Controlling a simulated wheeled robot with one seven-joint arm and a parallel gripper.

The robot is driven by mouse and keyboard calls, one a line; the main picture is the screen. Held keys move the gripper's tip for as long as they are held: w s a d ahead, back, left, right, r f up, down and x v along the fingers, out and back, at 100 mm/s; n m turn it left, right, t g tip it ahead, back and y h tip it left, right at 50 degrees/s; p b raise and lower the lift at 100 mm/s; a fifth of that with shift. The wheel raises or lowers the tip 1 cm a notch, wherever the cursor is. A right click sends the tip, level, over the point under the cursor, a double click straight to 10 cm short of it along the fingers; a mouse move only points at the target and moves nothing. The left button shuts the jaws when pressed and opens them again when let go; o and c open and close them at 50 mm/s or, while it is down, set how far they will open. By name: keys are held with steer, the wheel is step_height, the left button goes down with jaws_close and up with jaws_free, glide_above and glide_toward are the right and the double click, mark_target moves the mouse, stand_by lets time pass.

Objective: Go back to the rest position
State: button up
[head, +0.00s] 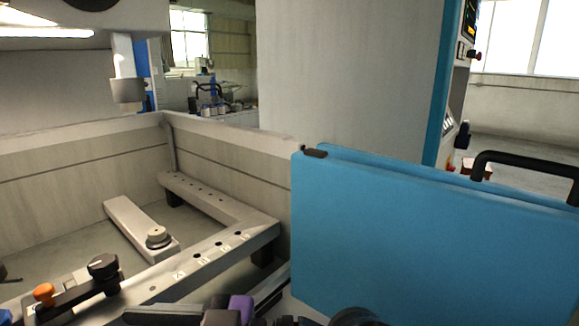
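Dark and purple parts (228,309) at the bottom edge look like pieces of my own arm, cut off by the frame. I cannot make out the fingertips of my gripper there, nor whether it holds anything. The machine's work tank (90,165) lies open at the left.
A blue door panel (430,235) with a black handle (525,165) fills the lower right, close to me. A tall grey cabinet (350,75) stands behind. Open floor (520,150) shows at the far right.

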steer(key=w+d+r+m+t, duration=0.1)
steer(key=w+d+m+t, duration=0.5)
steer(key=w+m+t, duration=0.3)
steer(key=s+d+f+m+t+h+p, duration=0.2)
steer(key=d+f+m+t+h, duration=0.25)
steer(key=d, duration=0.45)
steer(key=s+d+f+m+t+h+p, duration=0.1)
steer(key=d+f+m+t+h, duration=0.4)
steer(key=d, duration=0.3)
steer(key=s+d+f+g+h+p, duration=0.1)
steer(key=s+d, duration=0.3)
steer(key=s, duration=0.5)
steer(key=s+d+f+g+h+p, duration=0.1)
steer(key=s+d+f+h+p, duration=0.2)
steer(key=s, duration=0.7)
steer(key=s+d+f+g+h+p, duration=0.1)
steer(key=s+d+h+p, duration=0.1)
steer(key=s+d+h, duration=0.2)
steer(key=s+d, duration=0.3)
steer(key=s, duration=0.3)
steer(key=shift+s+f+g, duration=0.25)
steer(key=shift+f+g, duration=0.1)
steer(key=shift+f, duration=0.05)
